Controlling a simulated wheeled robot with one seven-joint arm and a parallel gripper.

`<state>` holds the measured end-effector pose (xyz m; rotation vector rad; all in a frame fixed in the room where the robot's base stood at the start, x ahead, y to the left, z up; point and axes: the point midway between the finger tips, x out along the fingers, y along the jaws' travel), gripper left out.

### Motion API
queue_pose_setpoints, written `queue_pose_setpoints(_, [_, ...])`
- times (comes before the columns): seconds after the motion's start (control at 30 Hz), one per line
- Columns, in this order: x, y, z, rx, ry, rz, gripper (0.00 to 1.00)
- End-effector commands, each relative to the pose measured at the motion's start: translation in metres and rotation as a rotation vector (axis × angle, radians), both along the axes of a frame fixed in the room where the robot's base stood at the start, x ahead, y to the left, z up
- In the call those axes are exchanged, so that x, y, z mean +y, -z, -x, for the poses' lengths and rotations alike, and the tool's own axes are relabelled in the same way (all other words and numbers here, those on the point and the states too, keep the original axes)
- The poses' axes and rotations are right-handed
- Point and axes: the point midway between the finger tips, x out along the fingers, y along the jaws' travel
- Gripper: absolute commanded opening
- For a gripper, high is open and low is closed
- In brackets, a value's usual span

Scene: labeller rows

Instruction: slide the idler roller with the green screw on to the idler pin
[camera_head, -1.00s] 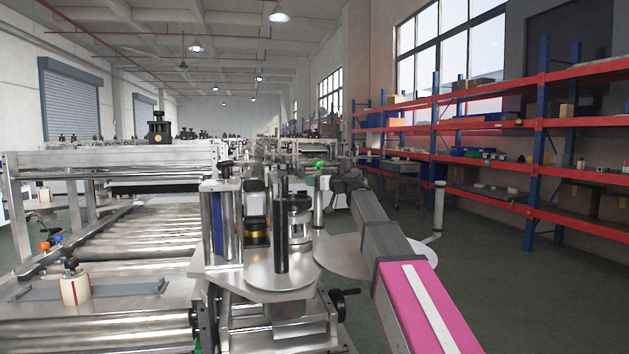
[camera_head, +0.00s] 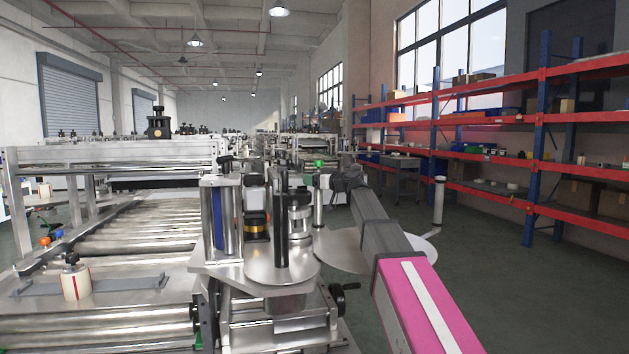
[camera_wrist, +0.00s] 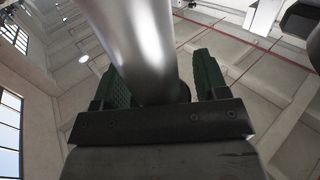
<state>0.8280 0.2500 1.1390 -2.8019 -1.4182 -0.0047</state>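My gripper (camera_head: 322,184) is at the right side of the near labelling machine, beside its upright posts. In the wrist view its green-padded fingers (camera_wrist: 160,85) stand on both sides of a smooth silver cylinder, the idler roller (camera_wrist: 135,40), and are closed around it. In the head view the roller (camera_head: 318,210) hangs upright below the gripper, above the edge of the right round plate. A green spot (camera_head: 318,163) shows just above the gripper; I cannot tell whether it is the screw or background. I cannot single out the idler pin.
A black post (camera_head: 281,230) stands on the left round plate (camera_head: 260,274), next to a silver knobbed post (camera_head: 299,222). The right round plate (camera_head: 350,258) lies beside my arm. A capped silver post (camera_head: 438,208) stands farther right. Open floor lies towards the red shelves (camera_head: 590,225).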

Motion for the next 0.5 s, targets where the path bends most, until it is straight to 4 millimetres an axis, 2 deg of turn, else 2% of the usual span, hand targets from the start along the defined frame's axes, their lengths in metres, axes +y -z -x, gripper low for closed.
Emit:
queue_pose_setpoints(0.17, [-0.006, 0.0, 0.005, 0.0, 0.001, 0.0, 0.67])
queue_pose_setpoints(0.5, [-0.053, 0.001, 0.041, -0.001, 0.002, -0.001, 0.67])
